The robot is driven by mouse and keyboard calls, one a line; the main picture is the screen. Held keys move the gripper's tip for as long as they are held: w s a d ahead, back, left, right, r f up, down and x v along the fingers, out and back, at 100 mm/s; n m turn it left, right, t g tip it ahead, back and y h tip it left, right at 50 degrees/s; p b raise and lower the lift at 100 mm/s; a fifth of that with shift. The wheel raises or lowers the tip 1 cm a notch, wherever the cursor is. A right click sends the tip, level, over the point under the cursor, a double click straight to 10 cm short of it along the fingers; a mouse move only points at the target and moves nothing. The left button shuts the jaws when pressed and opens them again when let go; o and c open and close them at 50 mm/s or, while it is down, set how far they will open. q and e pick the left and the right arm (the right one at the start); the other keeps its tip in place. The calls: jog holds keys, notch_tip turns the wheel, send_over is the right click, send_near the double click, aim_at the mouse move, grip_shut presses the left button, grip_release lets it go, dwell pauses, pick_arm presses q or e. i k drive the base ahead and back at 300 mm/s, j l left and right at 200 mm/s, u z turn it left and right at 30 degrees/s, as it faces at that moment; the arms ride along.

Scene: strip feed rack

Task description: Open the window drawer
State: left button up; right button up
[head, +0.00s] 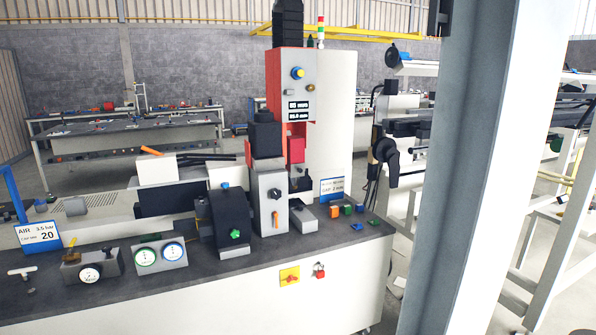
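No drawer with a window can be clearly picked out in the head view. The nearest machine is a bench unit with a red and grey head (291,80) above a grey block (270,200) with a dark knob and an orange lever. A black sloped block (228,220) with a green star knob stands left of the grey block. The white cabinet front (200,295) below the dark bench top shows no clear drawer line or handle. Neither of my grippers is in view.
A wide grey post (470,190) stands close on the right and hides part of the place behind it. Two dials (160,254), a gauge block (92,268) and small coloured blocks (346,210) are on the bench top. A yellow switch plate (289,276) is on the cabinet front.

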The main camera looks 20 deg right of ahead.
aim_at(299, 168)
jog(key=i+l+u, duration=0.1)
jog(key=i+l, duration=0.25)
jog(key=i+l+u, duration=0.1)
jog(key=i+l, duration=0.25)
jog(key=l, duration=0.2)
jog(key=i+l+u, duration=0.1)
jog(key=i+l, duration=0.2)
jog(key=l, duration=0.15)
